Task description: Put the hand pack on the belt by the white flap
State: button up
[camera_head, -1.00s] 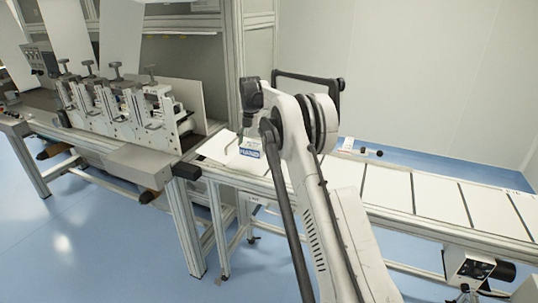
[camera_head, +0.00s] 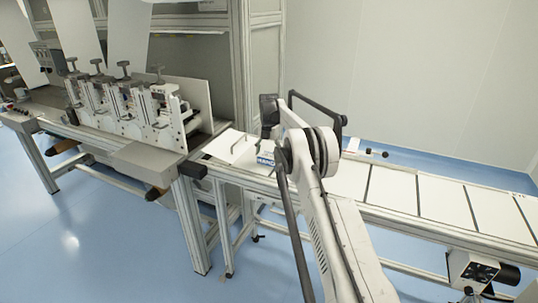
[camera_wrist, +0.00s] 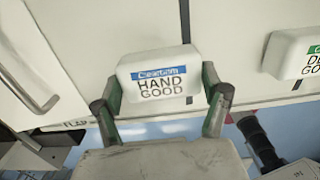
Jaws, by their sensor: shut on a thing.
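The hand pack (camera_wrist: 160,75) is a small white block with a blue stripe and the words HAND GOOD. It sits between the two dark-and-green fingers of my gripper (camera_wrist: 161,92), which is shut on it. In the head view the pack (camera_head: 265,160) shows partly behind my arm, over the near left part of the belt. The belt (camera_head: 380,187) has white panels with dark gaps. A thin bent bar (camera_head: 238,148) stands on the white surface left of the pack; it also shows in the wrist view (camera_wrist: 40,98). A printed word like FLAP lies near it.
Another white pack with a green label (camera_wrist: 295,52) lies right of the held pack in the wrist view. The converter (camera_head: 130,110) stands at the left. A dark frame (camera_head: 318,108) rises behind my arm. The right belt panels look clear.

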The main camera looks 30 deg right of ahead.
jog(key=shift+f, duration=0.2)
jog(key=o, duration=1.2)
jog(key=shift+o, duration=0.2)
jog(key=shift+r, duration=0.15)
